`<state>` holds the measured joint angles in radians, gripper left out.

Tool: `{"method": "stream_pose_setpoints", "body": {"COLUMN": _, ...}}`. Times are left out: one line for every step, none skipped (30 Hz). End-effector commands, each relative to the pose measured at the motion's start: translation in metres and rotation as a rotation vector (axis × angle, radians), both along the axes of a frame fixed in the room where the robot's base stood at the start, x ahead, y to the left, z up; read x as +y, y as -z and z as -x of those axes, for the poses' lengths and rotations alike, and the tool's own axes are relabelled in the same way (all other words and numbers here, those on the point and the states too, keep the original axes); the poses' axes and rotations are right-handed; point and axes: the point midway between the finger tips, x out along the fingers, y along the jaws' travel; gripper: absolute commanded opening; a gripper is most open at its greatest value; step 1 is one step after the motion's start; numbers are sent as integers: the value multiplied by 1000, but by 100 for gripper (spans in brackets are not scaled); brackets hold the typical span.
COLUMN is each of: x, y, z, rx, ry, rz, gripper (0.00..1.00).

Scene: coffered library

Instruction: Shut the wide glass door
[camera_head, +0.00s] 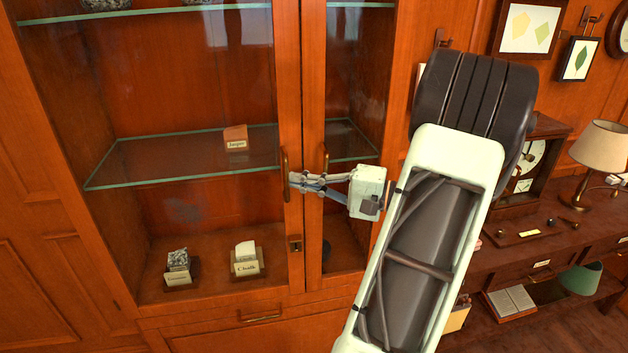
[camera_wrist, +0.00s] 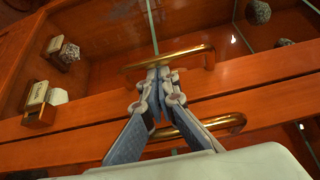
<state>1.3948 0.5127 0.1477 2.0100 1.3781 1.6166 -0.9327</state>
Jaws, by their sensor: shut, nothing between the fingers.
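The wide glass door (camera_head: 289,100) is the left door of the wooden cabinet. Its frame lies alongside the narrow right door (camera_head: 315,100), with only a thin dark seam visible between them, and looks about flush with it. My gripper (camera_head: 291,181) is shut and empty, with its fingertips at the wide door's brass handle (camera_head: 284,165). In the wrist view, my gripper's fingertips (camera_wrist: 158,72) are right at that handle (camera_wrist: 185,54) and partly cover it; I cannot tell whether they touch. The narrow door's handle (camera_wrist: 225,122) passes beside the fingers.
Glass shelves (camera_head: 110,172) inside hold labelled mineral samples, among them a Jasper block (camera_head: 236,134) and a Chalk block (camera_head: 246,258). A keyhole plate (camera_head: 295,244) sits low on the wide door's frame. A side table with a lamp (camera_head: 603,150) and clock stands at right.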

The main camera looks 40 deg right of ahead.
Motion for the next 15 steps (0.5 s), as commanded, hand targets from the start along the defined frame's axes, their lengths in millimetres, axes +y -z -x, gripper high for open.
{"method": "stream_pose_setpoints", "body": {"x": 1, "y": 0, "z": -1, "rx": 0, "ry": 0, "rz": 0, "gripper": 0}}
{"method": "stream_pose_setpoints", "body": {"x": 1, "y": 0, "z": -2, "rx": 0, "ry": 0, "rz": 0, "gripper": 0}}
{"method": "stream_pose_setpoints", "body": {"x": 1, "y": 0, "z": -2, "rx": 0, "ry": 0, "rz": 0, "gripper": 0}}
{"method": "stream_pose_setpoints", "body": {"x": 1, "y": 0, "z": -2, "rx": 0, "ry": 0, "rz": 0, "gripper": 0}}
{"method": "stream_pose_setpoints", "body": {"x": 1, "y": 0, "z": -2, "rx": 0, "ry": 0, "rz": 0, "gripper": 0}}
{"method": "stream_pose_setpoints", "body": {"x": 1, "y": 0, "z": -2, "rx": 0, "ry": 0, "rz": 0, "gripper": 0}}
{"method": "stream_pose_setpoints", "body": {"x": 1, "y": 1, "z": -2, "rx": 0, "ry": 0, "rz": 0, "gripper": 0}}
{"method": "stream_pose_setpoints", "body": {"x": 1, "y": 1, "z": -2, "rx": 0, "ry": 0, "rz": 0, "gripper": 0}}
{"method": "stream_pose_setpoints", "body": {"x": 1, "y": 1, "z": -2, "rx": 0, "ry": 0, "rz": 0, "gripper": 0}}
{"method": "stream_pose_setpoints", "body": {"x": 1, "y": 1, "z": -2, "rx": 0, "ry": 0, "rz": 0, "gripper": 0}}
{"method": "stream_pose_setpoints", "body": {"x": 1, "y": 1, "z": -2, "rx": 0, "ry": 1, "rz": 0, "gripper": 0}}
{"method": "stream_pose_setpoints", "body": {"x": 2, "y": 1, "z": -1, "rx": 1, "ry": 2, "rz": 0, "gripper": 0}}
{"method": "stream_pose_setpoints", "body": {"x": 2, "y": 1, "z": 0, "rx": 1, "ry": 3, "rz": 0, "gripper": 0}}
{"method": "stream_pose_setpoints", "body": {"x": 3, "y": 2, "z": 1, "rx": 1, "ry": 4, "rz": 1, "gripper": 0}}
{"method": "stream_pose_setpoints", "body": {"x": 5, "y": 3, "z": 3, "rx": 2, "ry": 7, "rz": 1, "gripper": 0}}
